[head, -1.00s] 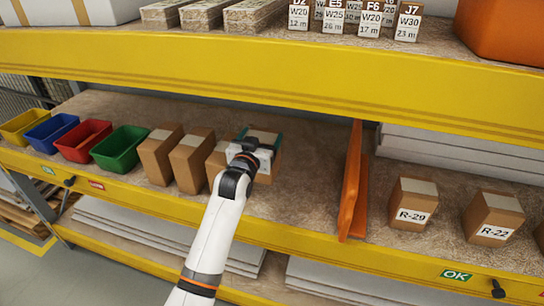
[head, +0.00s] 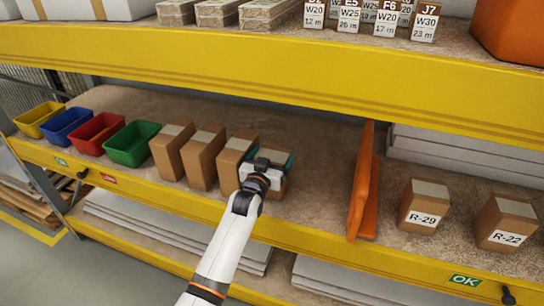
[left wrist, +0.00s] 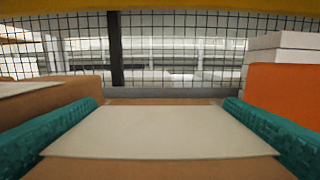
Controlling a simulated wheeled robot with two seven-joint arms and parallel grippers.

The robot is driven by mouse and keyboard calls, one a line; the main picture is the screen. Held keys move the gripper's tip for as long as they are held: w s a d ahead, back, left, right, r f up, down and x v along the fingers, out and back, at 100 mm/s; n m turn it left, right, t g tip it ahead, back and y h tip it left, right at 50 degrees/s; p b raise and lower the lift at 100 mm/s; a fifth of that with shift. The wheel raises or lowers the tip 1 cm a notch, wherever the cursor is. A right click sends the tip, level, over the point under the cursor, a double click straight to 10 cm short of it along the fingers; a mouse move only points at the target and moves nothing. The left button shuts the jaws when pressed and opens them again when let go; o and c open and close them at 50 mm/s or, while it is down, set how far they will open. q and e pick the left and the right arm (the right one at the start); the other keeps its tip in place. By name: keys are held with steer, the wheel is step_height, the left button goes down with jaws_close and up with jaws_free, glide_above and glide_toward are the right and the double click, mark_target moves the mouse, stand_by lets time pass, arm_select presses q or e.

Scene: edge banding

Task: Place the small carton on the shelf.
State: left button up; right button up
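The small carton (head: 275,184) is brown with a pale top label, and is at the right end of a row of similar cartons on the middle shelf (head: 310,200). My left gripper (head: 271,162) is over it, with teal fingers on both sides of its top. In the left wrist view the carton's pale label (left wrist: 160,130) fills the space between the two teal fingers, which reach its sides. The carton's base is mostly hidden by my arm, so I cannot tell whether it touches the shelf. My right gripper is not in view.
Several brown cartons (head: 204,157) stand just left of the held one. An orange divider (head: 361,185) stands to the right, with bare shelf between. Cartons R-29 (head: 421,207) and R-22 (head: 504,224) are beyond it. Coloured bins, including a green bin (head: 132,145), are at left.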

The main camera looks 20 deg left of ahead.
arm_select(q)
steer(key=shift+r, duration=0.1)
steer(key=s, duration=1.2)
steer(key=shift+a, duration=0.2)
